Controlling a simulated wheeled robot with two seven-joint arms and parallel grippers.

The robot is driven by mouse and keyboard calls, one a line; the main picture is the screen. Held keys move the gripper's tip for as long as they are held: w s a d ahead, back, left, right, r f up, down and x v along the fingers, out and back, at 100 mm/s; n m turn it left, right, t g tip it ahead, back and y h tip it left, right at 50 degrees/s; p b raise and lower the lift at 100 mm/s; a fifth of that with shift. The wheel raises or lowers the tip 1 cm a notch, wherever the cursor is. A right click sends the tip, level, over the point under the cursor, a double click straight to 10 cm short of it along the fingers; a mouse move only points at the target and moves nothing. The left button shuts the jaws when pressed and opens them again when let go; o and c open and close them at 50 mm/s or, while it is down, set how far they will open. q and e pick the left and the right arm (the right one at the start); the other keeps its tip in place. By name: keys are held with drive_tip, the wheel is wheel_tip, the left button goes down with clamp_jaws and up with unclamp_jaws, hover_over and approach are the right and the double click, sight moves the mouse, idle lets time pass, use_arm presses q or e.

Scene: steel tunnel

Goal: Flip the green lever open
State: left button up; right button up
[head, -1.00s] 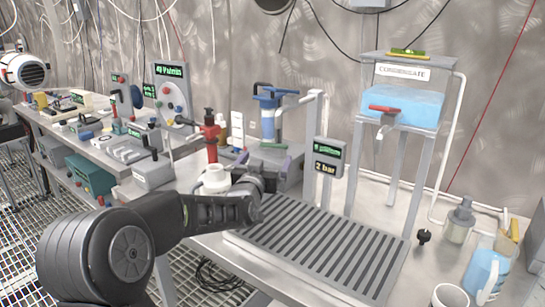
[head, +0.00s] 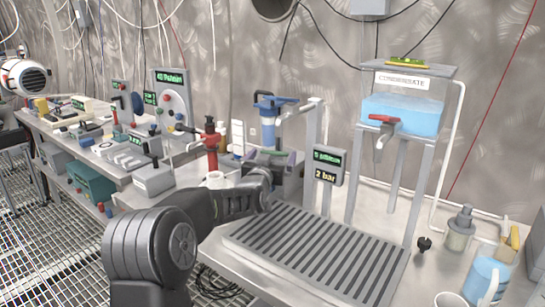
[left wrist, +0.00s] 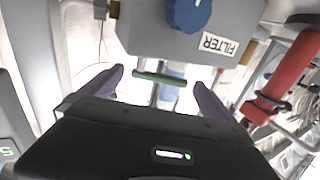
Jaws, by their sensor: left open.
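The green lever (left wrist: 160,79) is a short bar across a pipe below the filter block, shown upside down in the left wrist view. In the head view it is small and partly hidden by my gripper. My left gripper (head: 268,158) is open, with its purple fingers on either side of the lever. In the left wrist view its fingertips (left wrist: 158,74) are level with the bar's ends, with a small gap at each side. The filter (head: 268,118) has a blue top, and its block carries a FILTER label (left wrist: 219,44) in the wrist view. My right gripper is out of view.
A slatted grate (head: 310,250) lies in front. The condensate tank (head: 402,112) with a red tap stands further right.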

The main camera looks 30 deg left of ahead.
use_arm(q)
drive_tip(key=shift+c, duration=0.6)
drive_tip(key=c, duration=1.9)
drive_tip(key=shift+w, duration=0.1)
drive_tip(key=shift+c, duration=0.2)
